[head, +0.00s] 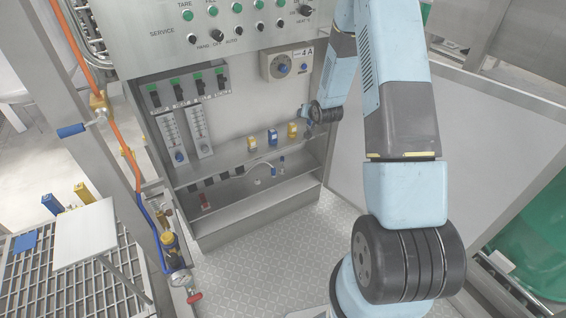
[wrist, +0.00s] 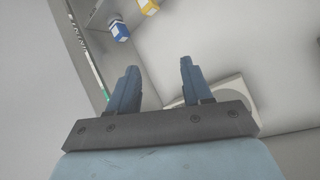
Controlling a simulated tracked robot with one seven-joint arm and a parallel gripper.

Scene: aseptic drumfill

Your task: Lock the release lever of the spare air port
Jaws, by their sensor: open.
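I cannot tell for sure which part is the spare air port or its release lever. Candidates in the head view are the brass and yellow air fitting with a gauge and red handle (head: 181,278) at lower left, and the small fittings with a curved hose (head: 262,170) on the cabinet's lower ledge. My gripper (head: 305,112) is small in the head view, in front of the cabinet's right side, above the shelf blocks. In the wrist view my gripper (wrist: 159,70) has its two blue-grey fingers apart, with nothing between them.
A cream dial box (head: 286,64) is above. A steel post (head: 85,110) with an orange hose stands left. The plate floor (head: 275,255) in front is clear.

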